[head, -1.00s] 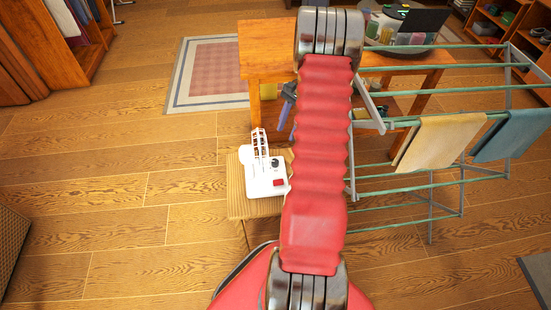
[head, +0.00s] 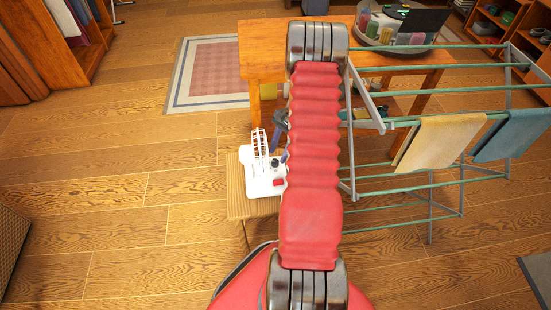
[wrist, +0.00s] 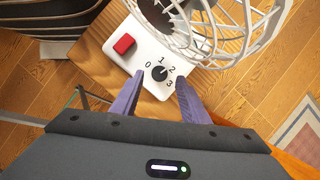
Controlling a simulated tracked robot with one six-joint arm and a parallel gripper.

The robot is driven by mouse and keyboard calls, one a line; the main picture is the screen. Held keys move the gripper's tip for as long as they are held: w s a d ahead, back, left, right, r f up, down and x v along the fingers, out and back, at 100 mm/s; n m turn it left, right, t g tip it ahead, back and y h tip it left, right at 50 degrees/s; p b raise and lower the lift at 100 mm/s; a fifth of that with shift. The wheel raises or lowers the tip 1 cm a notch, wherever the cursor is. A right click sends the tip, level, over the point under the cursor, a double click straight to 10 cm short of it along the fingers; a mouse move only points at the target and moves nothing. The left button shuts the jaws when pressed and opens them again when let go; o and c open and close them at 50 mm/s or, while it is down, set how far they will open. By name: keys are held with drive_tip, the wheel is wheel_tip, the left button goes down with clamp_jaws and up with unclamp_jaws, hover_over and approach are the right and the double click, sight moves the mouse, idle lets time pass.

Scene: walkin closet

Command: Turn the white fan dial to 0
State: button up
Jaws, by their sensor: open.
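The white fan (head: 258,182) stands on a small wooden stool, its white wire cage upright, in the head view. In the wrist view its white base (wrist: 139,50) carries a black dial (wrist: 159,74) with the marks 0, 1, 2 and 3 around it. The dial's pointer looks turned to the upper right, near 2; it is too small to be sure. My gripper (wrist: 159,80) is open, its two purple fingers on either side of the dial and apart from it. In the head view my gripper (head: 284,148) is beside the fan, partly hidden by my arm.
A red switch (wrist: 124,44) sits beside the dial. The wooden stool (head: 240,208) is small. A drying rack (head: 430,125) with two cloths stands to the right. A wooden table (head: 262,62) is behind. The floor on the left is clear.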

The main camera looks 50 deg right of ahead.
sight(275, 161)
drive_tip(key=shift+x, duration=1.75)
drive_tip(key=shift+c, duration=0.3)
drive_tip(key=c, duration=0.9)
clamp_jaws()
